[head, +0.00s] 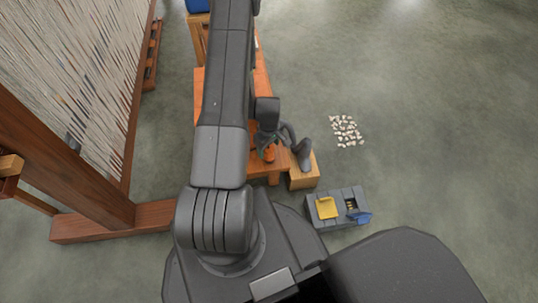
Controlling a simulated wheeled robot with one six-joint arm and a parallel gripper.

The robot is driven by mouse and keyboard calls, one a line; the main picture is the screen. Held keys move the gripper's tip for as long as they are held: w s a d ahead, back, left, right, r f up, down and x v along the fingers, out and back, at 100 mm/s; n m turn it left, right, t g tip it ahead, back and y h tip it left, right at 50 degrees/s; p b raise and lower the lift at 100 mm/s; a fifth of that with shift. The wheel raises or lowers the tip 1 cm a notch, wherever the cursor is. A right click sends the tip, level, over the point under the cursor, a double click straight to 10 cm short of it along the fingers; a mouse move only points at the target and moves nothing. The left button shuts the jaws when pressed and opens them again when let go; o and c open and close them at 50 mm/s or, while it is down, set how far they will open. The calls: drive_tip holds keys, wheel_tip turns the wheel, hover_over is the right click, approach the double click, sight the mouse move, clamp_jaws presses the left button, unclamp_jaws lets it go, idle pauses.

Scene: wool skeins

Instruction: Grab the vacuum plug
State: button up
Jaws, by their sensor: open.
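I cannot make out a vacuum plug in the head view. My gripper (273,137) shows small and dark, partly hidden by my own arm, above the edge of an orange-brown wooden bench (262,85). Its jaws are open. A small orange thing (269,154) lies just below it on the bench. A dark grey curved object (304,153) stands on a light wooden block (303,178), close to the right of my gripper. I cannot tell what it is or whether they touch.
A grey box (318,217) with a yellow panel (327,207) and a blue flap (361,217) stands on the floor near my base. Pale scraps (347,131) lie on the floor. A large threaded wooden loom (100,200) fills the left. Floor at right is clear.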

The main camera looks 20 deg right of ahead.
sight(269, 155)
wheel_tip(269, 155, down, 4)
drive_tip(key=shift+f+b, duration=0.2)
drive_tip(key=shift+b, duration=0.45)
drive_tip(key=shift+r, duration=0.1)
drive_tip(key=shift+c, duration=0.2)
drive_tip(key=c, duration=1)
drive_tip(key=shift+c, duration=0.2)
